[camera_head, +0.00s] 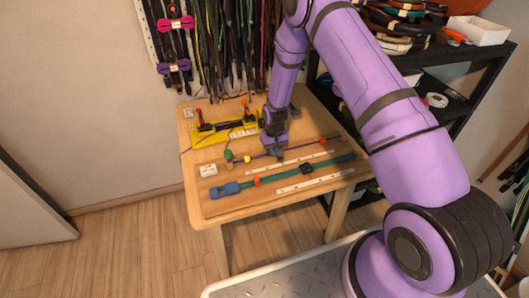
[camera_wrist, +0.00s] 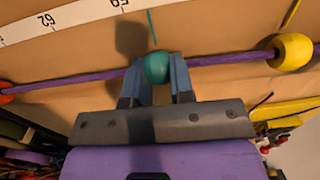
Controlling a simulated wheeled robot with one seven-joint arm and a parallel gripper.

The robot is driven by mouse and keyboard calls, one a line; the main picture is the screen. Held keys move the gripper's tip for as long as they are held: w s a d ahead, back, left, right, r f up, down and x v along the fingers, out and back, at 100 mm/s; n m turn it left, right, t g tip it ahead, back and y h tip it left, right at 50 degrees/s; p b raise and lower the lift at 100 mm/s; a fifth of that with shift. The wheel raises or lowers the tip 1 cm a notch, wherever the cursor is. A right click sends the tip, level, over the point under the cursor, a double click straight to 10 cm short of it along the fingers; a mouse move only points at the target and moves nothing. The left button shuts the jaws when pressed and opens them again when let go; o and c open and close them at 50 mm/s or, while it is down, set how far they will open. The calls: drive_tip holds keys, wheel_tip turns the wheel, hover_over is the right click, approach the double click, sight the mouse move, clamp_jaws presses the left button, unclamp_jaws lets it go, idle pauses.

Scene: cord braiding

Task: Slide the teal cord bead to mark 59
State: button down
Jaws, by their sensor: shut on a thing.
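The teal cord bead (camera_wrist: 157,67) sits on the purple cord (camera_wrist: 220,58) in the wrist view. My gripper (camera_wrist: 161,82) is shut on it, with one blue-grey finger at each side. A thin teal line (camera_wrist: 152,27) runs from the bead toward the white scale (camera_wrist: 75,24). The numbers 62 and 59 show upside down on the scale. The line ends close to the 59 label, a little right of it; the label is partly cut off by the picture edge. In the head view my gripper (camera_head: 276,151) is low over the purple cord and hides the bead.
A yellow bead (camera_wrist: 292,51) is on the same cord to the right in the wrist view. An orange bead (camera_head: 322,140) is at the other side. A teal strap (camera_head: 330,163) with a black slider (camera_head: 307,168) lies in front. A yellow fixture (camera_head: 208,140) stands behind.

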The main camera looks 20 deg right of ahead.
drive_tip(key=shift+d, duration=0.95)
drive_tip(key=c, duration=1)
unclamp_jaws()
drive_tip(key=shift+o, duration=0.2)
wheel_tip(320, 180, up, 11)
drive_tip(key=shift+f, duration=0.1)
